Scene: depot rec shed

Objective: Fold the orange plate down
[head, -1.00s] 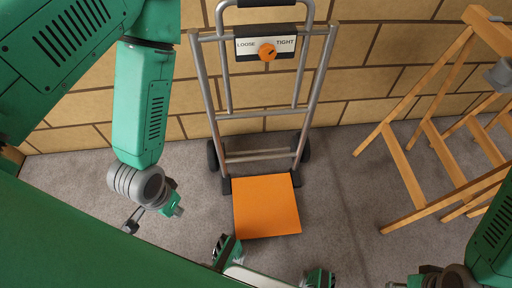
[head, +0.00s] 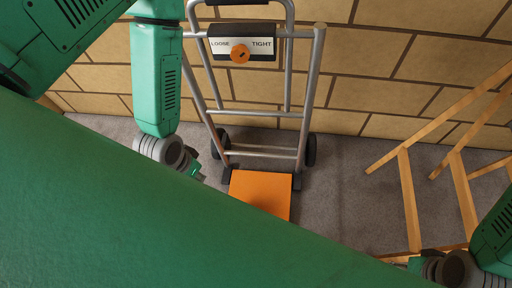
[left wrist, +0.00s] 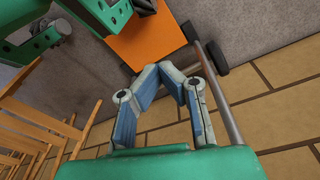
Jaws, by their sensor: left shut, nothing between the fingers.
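The orange plate (head: 262,188) is at the foot of a grey hand truck (head: 311,90) and appears to lie out flat near the floor. Its near part is hidden behind my green body in the head view. It also shows at the top of the left wrist view (left wrist: 146,38). My left gripper (head: 196,172) is left of the truck, apart from the plate. In the left wrist view its fingers (left wrist: 170,72) are shut and empty, with the plate beyond them. My right gripper (head: 428,264) is at the lower right, mostly hidden.
A panel with an orange knob (head: 240,53), marked LOOSE and TIGHT, is high on the truck; its setting is unclear. A brick wall (head: 385,75) stands behind. A wooden trestle (head: 408,195) is at right. Grey floor (head: 340,200) is clear between.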

